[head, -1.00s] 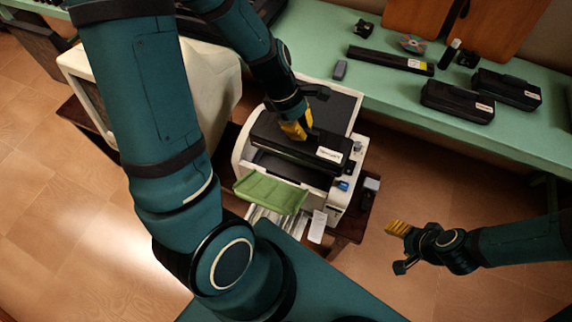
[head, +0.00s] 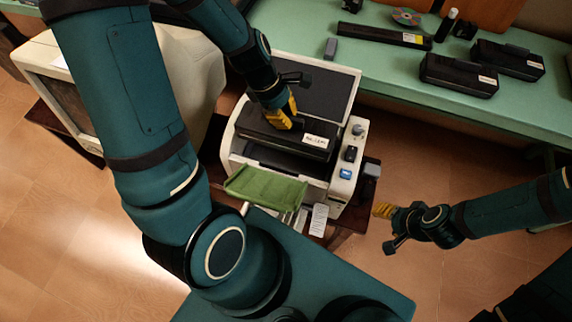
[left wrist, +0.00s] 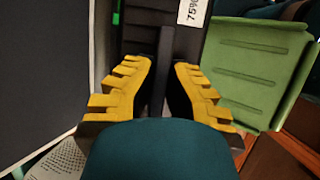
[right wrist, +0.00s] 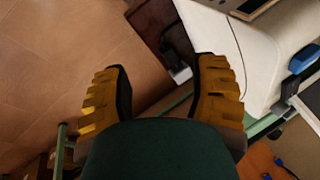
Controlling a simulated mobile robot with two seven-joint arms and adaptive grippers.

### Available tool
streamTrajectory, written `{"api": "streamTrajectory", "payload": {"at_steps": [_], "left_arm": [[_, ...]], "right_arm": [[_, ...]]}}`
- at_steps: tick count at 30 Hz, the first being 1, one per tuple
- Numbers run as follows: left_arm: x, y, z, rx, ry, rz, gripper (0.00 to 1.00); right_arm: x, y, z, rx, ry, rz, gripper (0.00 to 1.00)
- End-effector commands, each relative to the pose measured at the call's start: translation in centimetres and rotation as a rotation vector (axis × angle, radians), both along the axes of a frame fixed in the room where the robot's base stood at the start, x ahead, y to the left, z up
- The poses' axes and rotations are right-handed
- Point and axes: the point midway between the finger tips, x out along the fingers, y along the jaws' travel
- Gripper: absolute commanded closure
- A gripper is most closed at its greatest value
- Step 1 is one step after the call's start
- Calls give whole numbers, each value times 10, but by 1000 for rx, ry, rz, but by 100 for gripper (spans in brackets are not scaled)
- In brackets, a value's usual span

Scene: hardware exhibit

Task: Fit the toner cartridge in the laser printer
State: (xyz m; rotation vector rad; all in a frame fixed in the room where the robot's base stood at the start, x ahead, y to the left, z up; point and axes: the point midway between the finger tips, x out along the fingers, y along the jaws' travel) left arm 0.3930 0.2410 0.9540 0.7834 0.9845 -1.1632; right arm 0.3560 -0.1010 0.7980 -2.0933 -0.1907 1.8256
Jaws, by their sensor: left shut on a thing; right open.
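The laser printer (head: 345,185) is a pale box with its dark lid raised at the back and a green flap (head: 266,187) folded out at its front. A black toner cartridge (head: 262,127) with a white label lies across the printer's opening; whether it is seated cannot be told. My left gripper (head: 284,117) is shut on the cartridge's ridge from above. In the left wrist view the yellow fingers (left wrist: 165,95) flank that ridge, and the label reads 75%. My right gripper (head: 384,228) is open and empty, right of the printer over the floor.
The green bench (head: 400,95) behind holds two more black cartridges (head: 458,75), a long dark box (head: 384,36) and a disc (head: 406,16). A beige monitor (head: 190,75) stands left of the printer. Floor is clear at right.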

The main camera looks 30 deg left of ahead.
Motion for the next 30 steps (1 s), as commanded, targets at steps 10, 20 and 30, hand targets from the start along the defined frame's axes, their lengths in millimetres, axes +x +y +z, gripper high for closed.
{"api": "streamTrajectory", "payload": {"at_steps": [10,20,30], "left_arm": [[-1,0,-75,-1,5,2,100],[0,0,-132,-2,2,1,100],[0,0,-155,-2,2,1,100]], "right_arm": [[-10,1,-35,5,22,17,40],[-9,1,-58,5,20,20,40],[-7,1,-67,4,15,18,40]]}}
